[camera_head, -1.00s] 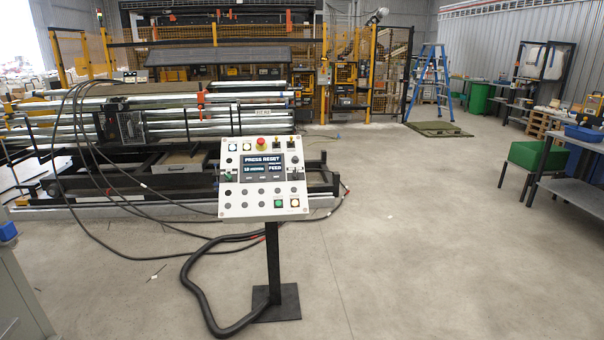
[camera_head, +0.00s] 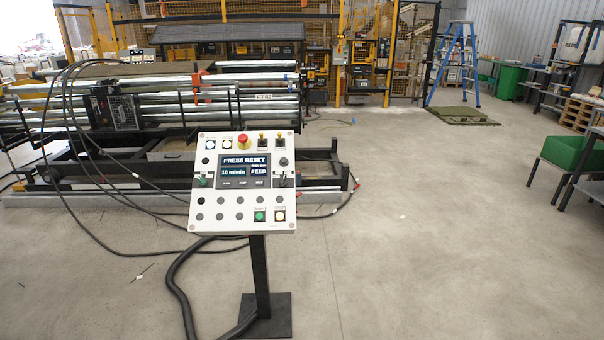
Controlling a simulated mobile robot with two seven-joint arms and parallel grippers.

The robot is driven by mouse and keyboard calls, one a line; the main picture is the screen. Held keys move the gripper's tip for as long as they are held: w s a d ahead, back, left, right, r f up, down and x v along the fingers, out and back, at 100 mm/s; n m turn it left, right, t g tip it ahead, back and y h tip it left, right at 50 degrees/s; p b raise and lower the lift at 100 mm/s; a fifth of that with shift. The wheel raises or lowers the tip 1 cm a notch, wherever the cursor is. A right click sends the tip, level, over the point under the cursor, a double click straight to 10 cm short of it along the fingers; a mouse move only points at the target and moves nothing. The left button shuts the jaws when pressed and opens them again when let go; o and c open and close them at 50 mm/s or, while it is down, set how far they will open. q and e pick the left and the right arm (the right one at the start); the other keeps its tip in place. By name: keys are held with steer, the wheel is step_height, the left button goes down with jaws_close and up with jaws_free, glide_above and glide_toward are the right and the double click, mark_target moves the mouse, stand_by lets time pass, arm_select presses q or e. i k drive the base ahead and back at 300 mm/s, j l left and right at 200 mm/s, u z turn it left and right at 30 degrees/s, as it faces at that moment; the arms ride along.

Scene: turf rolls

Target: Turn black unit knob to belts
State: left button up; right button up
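A white control panel (camera_head: 245,215) stands on a black post ahead of me, slightly left of centre. Its screen (camera_head: 244,171) reads "PRESS RESET", "10 m/min" and "FEED". A black knob (camera_head: 283,181) sits to the right of the screen, with another dark knob (camera_head: 283,161) above it. A green-marked switch (camera_head: 203,182) is to the left of the screen. The labels by the knobs are too small to read, so I cannot tell which position the black knob points to. Neither of my grippers shows in the view.
A machine with metal rollers (camera_head: 190,105) and loose black cables stands behind the panel. The post's base plate (camera_head: 265,315) and a thick black hose (camera_head: 178,285) are on the floor. A blue ladder (camera_head: 458,65) and green box (camera_head: 568,151) stand farther right. The floor (camera_head: 430,250) right of the panel is clear.

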mark_target(282, 181)
steer(key=i+l+z, duration=0.1)
steer(key=i+l, duration=0.15)
steer(key=i, duration=0.2)
steer(key=i+l+z, duration=0.1)
steer(key=i+l, duration=0.15)
steer(key=i, duration=0.25)
steer(key=i+l+z, duration=0.1)
steer(key=i, duration=0.4)
steer(key=l, duration=0.1)
